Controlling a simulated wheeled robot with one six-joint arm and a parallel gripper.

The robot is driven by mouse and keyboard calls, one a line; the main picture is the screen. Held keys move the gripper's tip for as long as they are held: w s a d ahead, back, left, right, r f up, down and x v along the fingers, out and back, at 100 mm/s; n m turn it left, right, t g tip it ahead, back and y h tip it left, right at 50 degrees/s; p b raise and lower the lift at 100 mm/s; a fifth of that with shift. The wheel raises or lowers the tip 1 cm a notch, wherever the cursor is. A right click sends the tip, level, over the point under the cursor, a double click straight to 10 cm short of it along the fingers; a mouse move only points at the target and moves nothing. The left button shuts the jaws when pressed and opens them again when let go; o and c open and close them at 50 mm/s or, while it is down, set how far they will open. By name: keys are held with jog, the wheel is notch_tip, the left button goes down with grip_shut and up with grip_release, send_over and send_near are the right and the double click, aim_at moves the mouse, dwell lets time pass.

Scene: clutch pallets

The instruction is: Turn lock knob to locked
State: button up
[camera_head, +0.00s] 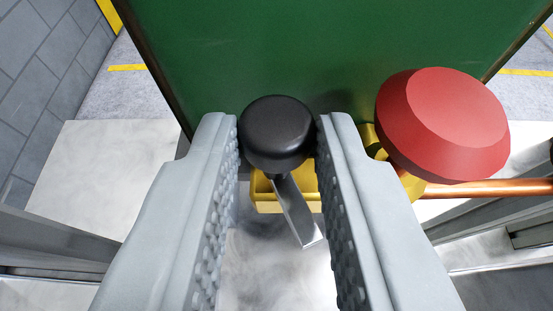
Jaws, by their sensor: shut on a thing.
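A round black knob (276,131) sits between the tips of my gripper (277,140) at the middle of the view. My gripper's two grey ribbed fingers are shut on the knob, one on its left side and one on its right. A flat metal lever (298,213) extends from under the knob toward the lower right, between the fingers. A yellow bracket (265,199) shows behind and below the knob, partly hidden by the fingers. Whether the knob stands at locked cannot be told, as no marking is visible.
A large red knob (443,124) on a yellow mount stands close to the right finger. A copper-coloured pipe (490,189) runs right from it. A green panel (260,50) fills the back. Grey metal frame parts lie at lower left and right; a block wall (50,70) stands left.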

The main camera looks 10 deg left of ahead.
jog(key=shift+d+n+y, duration=0.25)
jog(key=shift+n+y, duration=0.75)
jog(key=shift+y, duration=0.2)
jog(key=shift+w+d+n+g+y, duration=0.1)
jog(key=shift+n+g+y, duration=0.5)
jog(key=o, duration=0.7)
jog(key=shift+c, duration=0.2)
jog(key=v, duration=1.7)
jog(key=shift+r, duration=0.1)
